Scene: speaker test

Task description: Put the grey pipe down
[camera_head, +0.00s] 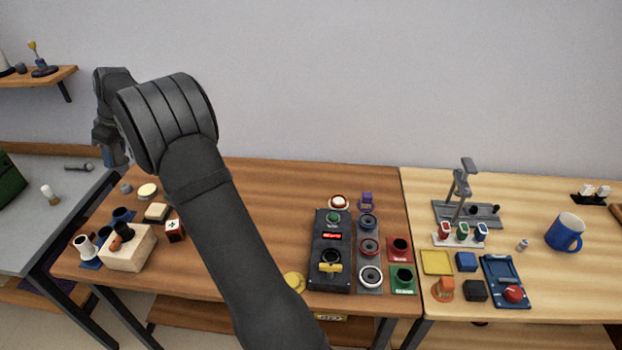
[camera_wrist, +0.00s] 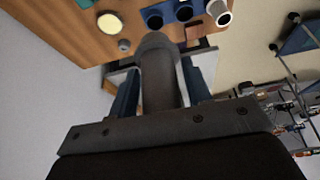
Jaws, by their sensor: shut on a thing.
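The grey pipe (camera_wrist: 158,80) is a thick, rounded grey piece between the two fingers of my gripper (camera_wrist: 160,64) in the wrist view. My gripper is shut on it. In the head view my gripper (camera_head: 112,150) hangs at the far left, near the left end of the brown table (camera_head: 265,190). I cannot make out the pipe there. In the wrist view the pipe's far end points toward the table edge, near a blue cup (camera_wrist: 152,19) and a white cup (camera_wrist: 219,13). I cannot tell its height above the table.
A wooden block (camera_head: 128,252), a red-and-white cube (camera_head: 174,230) and a cream disc (camera_head: 148,191) stand on the table's left end. A black control box (camera_head: 331,275) stands at its right. The table's back middle is clear. A grey bench (camera_head: 45,225) is at left.

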